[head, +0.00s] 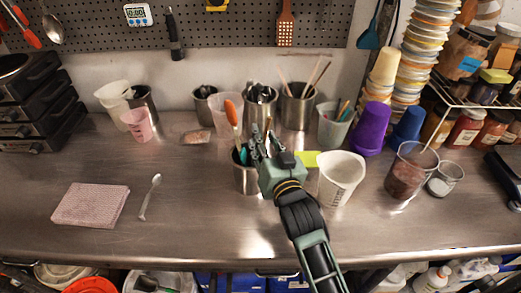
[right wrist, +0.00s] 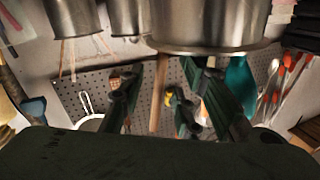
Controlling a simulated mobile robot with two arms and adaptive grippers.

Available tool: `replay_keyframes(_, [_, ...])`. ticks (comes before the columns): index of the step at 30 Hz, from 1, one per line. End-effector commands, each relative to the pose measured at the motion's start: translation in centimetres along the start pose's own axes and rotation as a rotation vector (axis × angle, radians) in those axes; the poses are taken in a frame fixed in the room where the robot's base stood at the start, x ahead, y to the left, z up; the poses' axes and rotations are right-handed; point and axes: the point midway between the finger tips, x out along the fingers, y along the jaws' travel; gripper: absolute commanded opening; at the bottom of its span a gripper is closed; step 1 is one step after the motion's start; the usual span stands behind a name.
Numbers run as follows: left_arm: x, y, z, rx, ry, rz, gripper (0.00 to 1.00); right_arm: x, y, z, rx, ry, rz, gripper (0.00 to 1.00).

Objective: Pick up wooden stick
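A thin wooden stick (right wrist: 157,95) stands out of a metal cup (right wrist: 210,25) in the right wrist view, where the picture looks upside down. It lies in the gap between the two fingers of my right gripper (right wrist: 163,98). The fingers are apart, with space on both sides of the stick. In the head view my right gripper (head: 263,146) is over the front metal cup (head: 245,180) and hides much of its top. My left gripper is not in view.
More wooden sticks stand in a metal cup (head: 298,112) at the back. A white beaker (head: 341,180) is just right of the gripper. A purple cup (head: 371,128) and a dark-filled cup (head: 408,172) are further right. The front left has a pink cloth (head: 91,205) and a spoon (head: 150,197).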

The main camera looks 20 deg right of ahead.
Motion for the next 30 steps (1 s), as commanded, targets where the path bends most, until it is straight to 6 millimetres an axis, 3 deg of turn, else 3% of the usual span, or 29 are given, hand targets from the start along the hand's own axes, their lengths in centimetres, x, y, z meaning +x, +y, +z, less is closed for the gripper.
replay_keyframes(3, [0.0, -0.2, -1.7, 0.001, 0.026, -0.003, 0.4, 0.2, 0.0, 0.0, 0.0, 0.001, 0.0, 0.3])
replay_keyframes(7, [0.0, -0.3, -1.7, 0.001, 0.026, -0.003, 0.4, 0.1, 0.0, 0.0, -0.001, 0.001, 0.0, 0.3])
replay_keyframes(17, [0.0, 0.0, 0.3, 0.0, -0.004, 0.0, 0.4, 0.1, 0.0, 0.0, -0.001, 0.0, 0.0, 0.01])
replay_keyframes(26, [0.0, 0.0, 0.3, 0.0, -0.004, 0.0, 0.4, 0.1, 0.0, 0.0, -0.001, 0.001, 0.0, 0.0])
replay_keyframes(30, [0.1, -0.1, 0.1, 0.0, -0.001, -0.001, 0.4, 0.1, -0.2, -1.2, -0.001, 0.005, 0.0, 0.0])
